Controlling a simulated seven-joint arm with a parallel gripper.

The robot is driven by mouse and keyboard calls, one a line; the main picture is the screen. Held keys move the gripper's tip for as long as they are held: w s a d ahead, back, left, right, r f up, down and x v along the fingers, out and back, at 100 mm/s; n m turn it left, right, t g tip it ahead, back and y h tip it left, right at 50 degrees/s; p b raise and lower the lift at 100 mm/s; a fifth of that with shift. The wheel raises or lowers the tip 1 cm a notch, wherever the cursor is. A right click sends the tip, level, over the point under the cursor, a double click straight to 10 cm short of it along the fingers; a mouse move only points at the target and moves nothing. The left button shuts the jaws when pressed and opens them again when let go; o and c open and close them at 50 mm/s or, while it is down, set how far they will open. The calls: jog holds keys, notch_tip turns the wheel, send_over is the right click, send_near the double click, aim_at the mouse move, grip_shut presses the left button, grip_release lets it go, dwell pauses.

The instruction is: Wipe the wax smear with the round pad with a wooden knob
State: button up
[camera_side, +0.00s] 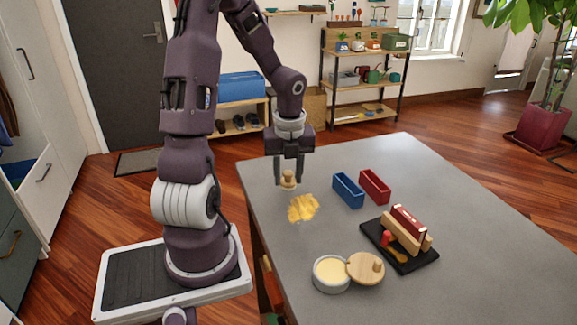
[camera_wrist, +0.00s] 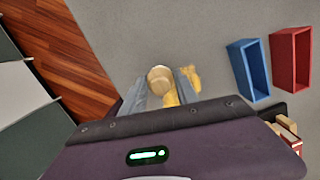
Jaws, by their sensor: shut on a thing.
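The round pad with its wooden knob (camera_side: 288,184) is near the table's left edge in the side view. My gripper (camera_side: 289,177) points down and is shut on the knob, which also shows between the fingers in the wrist view (camera_wrist: 160,76). The pad is at the table surface or just above it; I cannot tell which. The yellow wax smear (camera_side: 303,207) lies on the grey table (camera_side: 440,190) just in front of the pad and slightly right. The smear shows partly behind the right finger in the wrist view (camera_wrist: 194,75).
A blue bin (camera_side: 348,190) and a red bin (camera_side: 375,187) stand right of the smear. A round tin (camera_side: 332,274) with yellow contents and a wooden lid (camera_side: 366,268) sit nearer the front.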

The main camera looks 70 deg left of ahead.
aim_at(290, 183)
jog(key=shift+f, duration=0.85)
jog(key=shift+d+f, duration=0.3)
jog(key=shift+f, duration=0.2)
jog(key=shift+d+f, duration=0.25)
jog(key=shift+f, duration=0.25)
grip_shut()
jog(key=shift+w+d, duration=0.1)
jog(key=shift+d, duration=5.15)
jog(key=shift+w+a, duration=0.1)
jog(key=shift+w, duration=0.7)
jog(key=shift+w+a+f, duration=0.1)
jog(key=shift+w+a, duration=0.05)
jog(key=shift+w, duration=0.05)
jog(key=shift+a, duration=5.6)
jog(key=shift+w, duration=0.85)
jog(key=shift+w+d, duration=0.2)
jog(key=shift+d, duration=5.55)
notch_tip(290, 183, up, 8)
jog(key=shift+r, duration=0.2)
